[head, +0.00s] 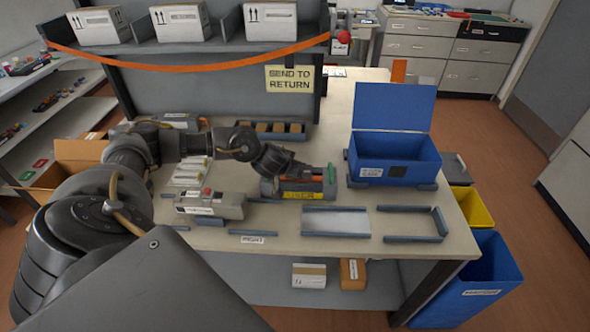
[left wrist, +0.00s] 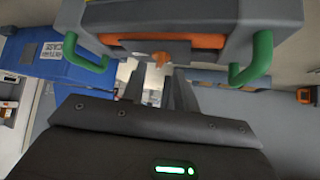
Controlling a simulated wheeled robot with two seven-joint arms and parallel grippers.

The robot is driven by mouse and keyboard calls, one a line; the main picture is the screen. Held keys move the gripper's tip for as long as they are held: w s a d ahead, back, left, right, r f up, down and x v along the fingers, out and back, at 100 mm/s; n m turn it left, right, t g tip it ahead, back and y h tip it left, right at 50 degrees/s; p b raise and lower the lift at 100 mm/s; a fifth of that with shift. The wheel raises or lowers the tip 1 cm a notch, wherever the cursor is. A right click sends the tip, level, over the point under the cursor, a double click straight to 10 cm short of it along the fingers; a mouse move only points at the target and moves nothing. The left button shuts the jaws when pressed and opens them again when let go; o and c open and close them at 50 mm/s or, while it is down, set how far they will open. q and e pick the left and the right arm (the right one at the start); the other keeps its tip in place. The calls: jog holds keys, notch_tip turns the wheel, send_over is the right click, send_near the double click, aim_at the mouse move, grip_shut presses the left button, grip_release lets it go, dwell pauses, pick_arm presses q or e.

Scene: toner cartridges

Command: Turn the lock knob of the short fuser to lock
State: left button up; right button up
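The fuser (head: 305,186) with green handles, an orange strip and a yellow front label lies on the table, right of centre. In the left wrist view the fuser (left wrist: 205,25) fills the top, with a green handle at each side. My left gripper (head: 284,166) reaches over the fuser from the left. In the left wrist view my left gripper (left wrist: 160,78) is open, its fingers apart on either side of the knob's line; I cannot tell whether they touch it. My right gripper is not in view.
A grey unit with a red button (head: 212,204) stands left of the fuser. An open blue case (head: 393,158) stands to the right. A flat framed plate (head: 336,221) and an empty bracket (head: 412,222) lie in front. A shelf (head: 190,45) with white boxes rises behind.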

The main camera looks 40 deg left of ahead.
pick_arm(q)
jog(key=shift+x, duration=0.95)
grip_shut()
